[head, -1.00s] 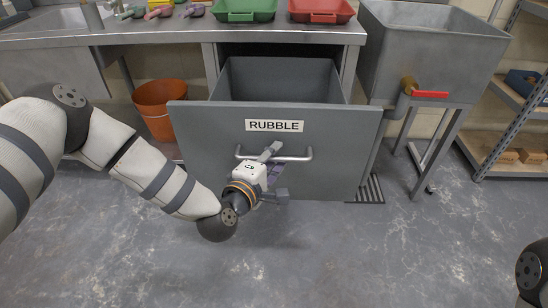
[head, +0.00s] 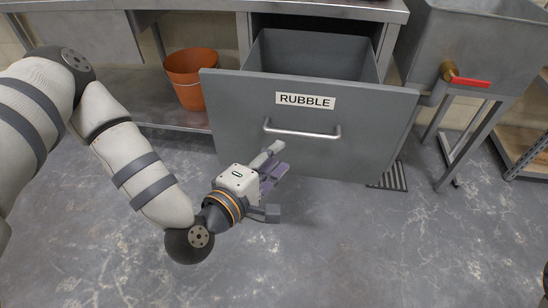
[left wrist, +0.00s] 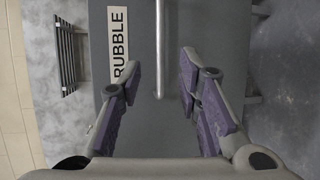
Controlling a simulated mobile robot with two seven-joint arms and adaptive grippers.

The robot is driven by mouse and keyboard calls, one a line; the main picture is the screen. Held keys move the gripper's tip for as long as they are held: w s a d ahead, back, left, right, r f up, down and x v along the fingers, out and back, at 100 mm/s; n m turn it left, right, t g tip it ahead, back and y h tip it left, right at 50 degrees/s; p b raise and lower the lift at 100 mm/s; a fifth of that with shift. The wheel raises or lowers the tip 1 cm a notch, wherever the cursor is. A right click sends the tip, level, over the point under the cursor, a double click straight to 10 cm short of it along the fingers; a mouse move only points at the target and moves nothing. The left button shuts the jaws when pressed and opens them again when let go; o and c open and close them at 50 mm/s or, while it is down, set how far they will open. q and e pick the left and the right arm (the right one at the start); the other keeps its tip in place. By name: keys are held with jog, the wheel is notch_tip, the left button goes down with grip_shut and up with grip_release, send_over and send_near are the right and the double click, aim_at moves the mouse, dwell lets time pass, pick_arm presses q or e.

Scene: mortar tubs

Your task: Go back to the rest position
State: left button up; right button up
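My left gripper (head: 274,178) is in front of the grey drawer labelled RUBBLE (head: 230,115), a little below and in front of its metal handle (head: 302,133). In the left wrist view the left gripper (left wrist: 160,75) has its purple-padded fingers spread wide, with nothing held between them. My right gripper is not in view.
An orange bucket (head: 187,85) stands on the lower shelf left of the drawer. A grey tub on legs (head: 480,40) with a red-levered valve (head: 470,82) stands to the right. A floor grate (head: 394,176) lies beside the drawer. The floor in front is clear.

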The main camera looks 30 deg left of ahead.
pick_arm(q)
jog(key=s+d+f+m+g+h+p, duration=0.15)
jog(key=s+f+m+g, duration=0.25)
jog(key=s, duration=0.4)
jog(key=s+d+f+m+g+p, duration=0.2)
jog(key=s+f+m+g, duration=0.2)
jog(key=s, duration=0.4)
jog(key=s+d+f+m+g+h+p, duration=0.1)
jog(key=s+d+f+m+g+p, duration=0.1)
jog(key=s+f+m+g, duration=0.35)
jog(key=s+a+r+m+g+y, duration=0.1)
jog(key=s+a+m+g+y, duration=0.1)
jog(key=s+a, duration=0.3)
jog(key=s+a+r+m+g+y+p, duration=0.1)
jog(key=s+a, duration=0.4)
jog(key=s, duration=0.7)
jog(key=shift+r+m+g+y+p, duration=0.35)
jog(key=shift+r+g+y, duration=0.2)
jog(key=shift+g+y, duration=0.2)
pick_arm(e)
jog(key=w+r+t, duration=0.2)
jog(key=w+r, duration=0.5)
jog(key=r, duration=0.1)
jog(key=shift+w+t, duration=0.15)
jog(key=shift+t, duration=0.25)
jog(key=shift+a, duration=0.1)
